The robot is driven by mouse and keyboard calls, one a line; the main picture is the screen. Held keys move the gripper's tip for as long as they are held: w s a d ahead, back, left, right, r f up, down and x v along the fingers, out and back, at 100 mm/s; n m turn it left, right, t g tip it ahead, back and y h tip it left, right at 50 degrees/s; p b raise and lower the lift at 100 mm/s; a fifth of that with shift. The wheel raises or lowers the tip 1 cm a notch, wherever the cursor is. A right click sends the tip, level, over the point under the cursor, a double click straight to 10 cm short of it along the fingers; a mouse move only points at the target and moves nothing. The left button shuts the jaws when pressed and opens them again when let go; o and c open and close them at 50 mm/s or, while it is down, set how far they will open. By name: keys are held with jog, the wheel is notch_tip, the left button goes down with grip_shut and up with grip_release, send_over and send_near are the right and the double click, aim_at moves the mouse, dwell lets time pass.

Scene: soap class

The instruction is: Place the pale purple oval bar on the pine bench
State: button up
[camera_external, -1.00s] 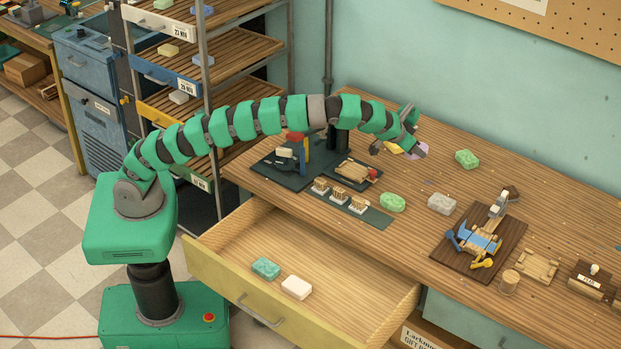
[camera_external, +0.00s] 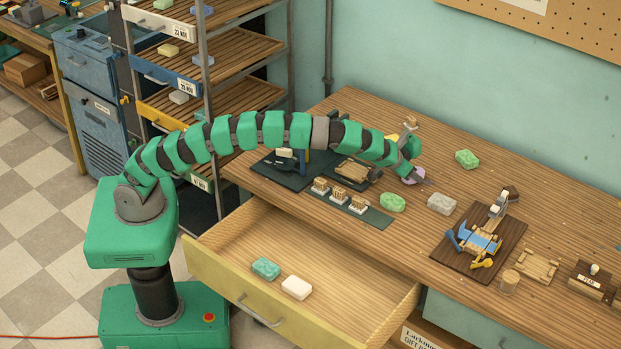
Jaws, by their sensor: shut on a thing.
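The pale purple oval bar (camera_external: 416,173) shows at the end of my arm, over the pine bench (camera_external: 470,165), partly hidden by my gripper. My gripper (camera_external: 411,178) is shut on the bar and points down toward the bench top. The bar is low, close to the bench surface. I cannot tell whether it touches the wood.
A green bar (camera_external: 392,202), a pale grey bar (camera_external: 441,203) and another green bar (camera_external: 467,159) lie on the bench nearby. A yellow piece (camera_external: 392,137) lies behind my arm. A dark board with a tool (camera_external: 480,240) stands right. The drawer (camera_external: 330,262) is open in front.

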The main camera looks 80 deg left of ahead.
jog(key=shift+f, duration=0.3)
jog(key=o, duration=1.1)
jog(key=shift+r, duration=0.1)
jog(key=shift+v, duration=6)
